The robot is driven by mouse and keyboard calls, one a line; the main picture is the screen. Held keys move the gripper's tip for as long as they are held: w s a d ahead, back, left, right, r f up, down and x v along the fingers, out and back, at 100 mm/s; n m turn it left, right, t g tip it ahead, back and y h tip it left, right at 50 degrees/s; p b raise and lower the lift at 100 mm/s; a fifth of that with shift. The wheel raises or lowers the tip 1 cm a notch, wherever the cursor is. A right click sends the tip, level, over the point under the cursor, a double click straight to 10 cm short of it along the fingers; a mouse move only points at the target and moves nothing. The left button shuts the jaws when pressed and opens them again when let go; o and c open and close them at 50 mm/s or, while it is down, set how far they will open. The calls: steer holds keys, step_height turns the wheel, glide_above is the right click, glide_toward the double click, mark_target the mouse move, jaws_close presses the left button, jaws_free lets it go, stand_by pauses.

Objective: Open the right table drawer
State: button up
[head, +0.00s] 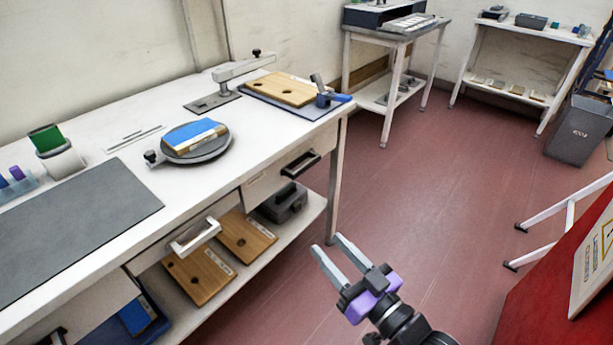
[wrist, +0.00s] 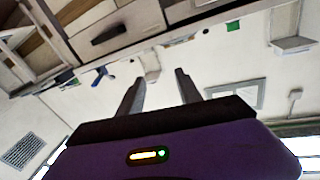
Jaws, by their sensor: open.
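The right table drawer (head: 275,180) is in the white workbench (head: 150,185), under its right end. Its front looks flush with the bench and has a dark bar handle (head: 301,164). In the wrist view, which is upside down, the drawer front (wrist: 140,20) and its dark handle (wrist: 110,35) show at the top. My gripper (head: 328,245) is open and empty, in front of the bench's right end and apart from the handle. Its two fingers also show in the wrist view (wrist: 159,76), pointing toward the bench side and wall.
Another drawer with a pale handle (head: 195,236) is left of it. The lower shelf (head: 200,306) holds wooden boards (head: 246,236) and a dark case (head: 283,203). Red floor is clear right of my gripper; a red surface (head: 550,275) stands at far right.

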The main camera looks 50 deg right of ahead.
steer(key=w+d+f+m+h+b, duration=0.35)
steer(key=w+d+m, duration=0.35)
steer(key=w+d, duration=0.45)
steer(key=m+g+b, duration=0.1)
steer(key=m+b, duration=0.3)
steer(key=m, duration=0.5)
glide_toward(307, 168)
step_height(307, 168, up, 4)
steer(key=w+d, duration=0.1)
steer(key=d, duration=0.2)
steer(key=shift+w+d+f+m+y+b, duration=0.15)
steer(key=shift+w+d+f+m+b, duration=0.3)
steer(key=shift+w, duration=0.95)
steer(key=shift+w+d+f+m+y+p, duration=0.25)
steer(key=shift+w+f, duration=0.4)
steer(key=shift+w, duration=0.8)
steer(key=shift+w+d+f+m+y+b, duration=0.1)
steer(key=shift+w+f+m+b, duration=0.35)
steer(key=shift+w, duration=0.95)
steer(key=shift+f, duration=0.1)
jaws_close()
